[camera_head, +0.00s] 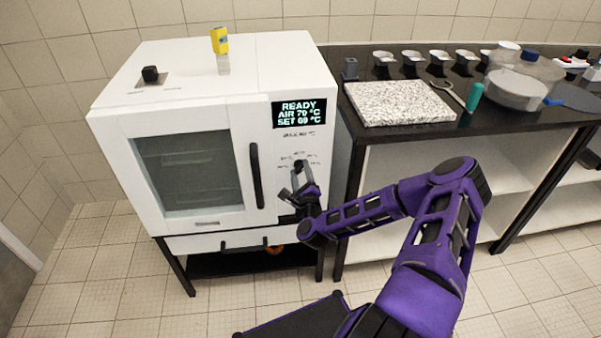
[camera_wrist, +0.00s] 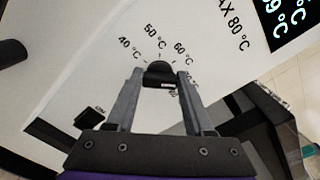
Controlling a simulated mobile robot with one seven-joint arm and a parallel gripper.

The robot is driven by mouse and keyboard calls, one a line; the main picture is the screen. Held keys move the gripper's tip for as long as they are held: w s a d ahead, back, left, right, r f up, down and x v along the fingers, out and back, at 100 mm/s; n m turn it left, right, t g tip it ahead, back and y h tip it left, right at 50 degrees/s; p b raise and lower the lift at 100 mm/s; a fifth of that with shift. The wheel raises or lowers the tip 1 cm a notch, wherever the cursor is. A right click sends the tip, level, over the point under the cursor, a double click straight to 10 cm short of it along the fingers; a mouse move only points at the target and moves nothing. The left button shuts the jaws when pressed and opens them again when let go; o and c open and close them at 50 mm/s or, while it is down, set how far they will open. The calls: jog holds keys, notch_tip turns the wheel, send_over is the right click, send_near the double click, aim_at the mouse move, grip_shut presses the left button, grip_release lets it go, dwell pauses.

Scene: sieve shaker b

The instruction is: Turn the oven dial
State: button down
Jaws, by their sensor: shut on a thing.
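The white oven (camera_head: 205,85) stands on a black frame at the left, its glass door shut. Its dark display (camera_head: 299,113) reads READY, AIR 70 °C, SET 69 °C, though the digits are small. In the wrist view the black round oven dial (camera_wrist: 159,70) sits on the white panel with marks such as 40, 50 and 60 °C around it. My gripper (camera_wrist: 160,82) has a finger at each side of the dial and is shut on it. In the head view my gripper (camera_head: 299,172) reaches the panel below the display and mostly hides the dial.
The black vertical door handle (camera_head: 256,175) is just left of my gripper. A drawer handle (camera_head: 244,247) runs below. A yellow item (camera_head: 219,41) stands on the oven. The black bench (camera_head: 358,130) at right holds a speckled slab (camera_head: 399,102), several small cups and a sieve (camera_head: 515,90).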

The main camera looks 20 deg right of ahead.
jog(key=n+b, duration=0.1)
jog(key=n, duration=0.3)
jog(key=shift+a+f, duration=0.1)
jog(key=n+b, duration=0.1)
jog(key=n, duration=0.3)
jog(key=shift+n, duration=0.3)
jog(key=shift+b, duration=0.3)
jog(key=shift+c, duration=1.4)
grip_release()
jog(key=shift+s, duration=0.1)
jog(key=v, duration=1.7)
